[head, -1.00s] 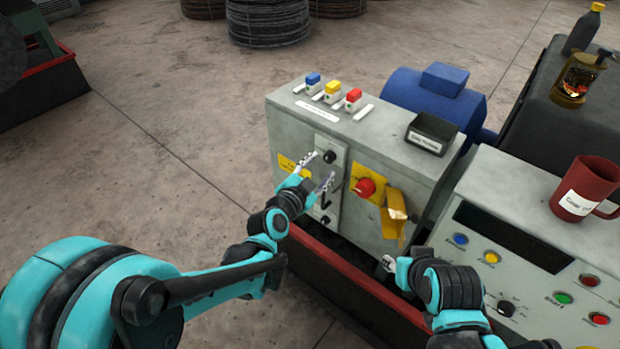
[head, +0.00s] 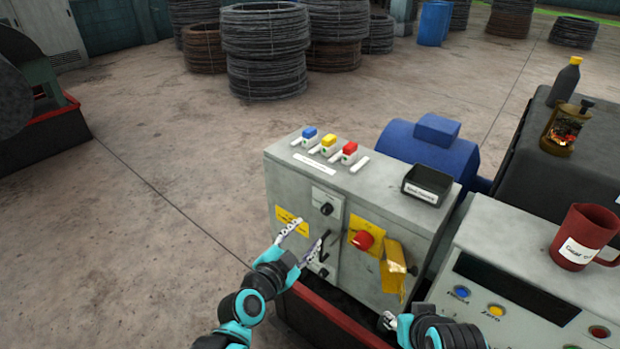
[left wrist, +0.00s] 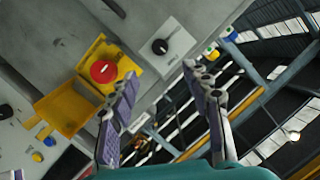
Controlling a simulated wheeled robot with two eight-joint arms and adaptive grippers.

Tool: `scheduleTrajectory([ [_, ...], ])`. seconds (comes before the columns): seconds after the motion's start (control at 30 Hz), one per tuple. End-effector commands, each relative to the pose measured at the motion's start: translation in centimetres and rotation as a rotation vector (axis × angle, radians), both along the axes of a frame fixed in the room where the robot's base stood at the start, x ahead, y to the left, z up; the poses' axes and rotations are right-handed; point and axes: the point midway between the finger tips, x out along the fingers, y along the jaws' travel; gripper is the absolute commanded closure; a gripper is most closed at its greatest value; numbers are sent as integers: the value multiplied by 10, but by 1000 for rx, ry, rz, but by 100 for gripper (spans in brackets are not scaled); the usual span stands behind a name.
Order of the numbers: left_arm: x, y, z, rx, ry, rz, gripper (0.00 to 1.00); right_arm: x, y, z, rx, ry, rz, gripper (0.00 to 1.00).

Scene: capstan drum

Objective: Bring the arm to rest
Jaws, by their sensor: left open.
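My left gripper (head: 305,240) is open and empty in front of the grey control cabinet (head: 350,200). Its fingertips overlap the cabinet's front panel in the head view; whether they touch it I cannot tell. The left wrist view shows the two fingers spread (left wrist: 160,78), with the black knob (left wrist: 160,46) beyond the gap and the red button (left wrist: 103,71) on its yellow plate to the left. The black lever (head: 322,245) is partly hidden by a finger. My right gripper (head: 388,321) shows only a small tip at the bottom, beside the console.
Three colored switches (head: 329,143) and a black tray (head: 427,184) sit on the cabinet top. A yellow flap (head: 394,270) hangs at its front. A red mug (head: 584,237) stands on the console at right. Open floor (head: 150,200) lies left.

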Motion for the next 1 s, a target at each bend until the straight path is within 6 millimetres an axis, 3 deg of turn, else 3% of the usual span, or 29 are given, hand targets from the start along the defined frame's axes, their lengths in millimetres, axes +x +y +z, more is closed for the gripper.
scheduleTrajectory([
  [0.13,-4,2,0,-13,28,3,51,0,0,0,0,0,0,60],
  [0.27,-22,12,-6,-74,162,30,51,0,0,0,0,0,0,60],
  [0.37,-49,30,-16,-142,338,108,51,0,0,0,0,0,0,60],
  [0.5,-95,69,-34,-241,579,310,51,0,0,0,0,0,0,60],
  [0.7,-152,120,-50,-347,766,619,51,0,0,0,0,0,0,60],
  [0.83,-169,135,-52,-379,799,718,51,0,0,0,0,0,0,60],
  [1.0,-171,137,-53,-386,805,735,51,0,0,0,0,0,0,60],
])
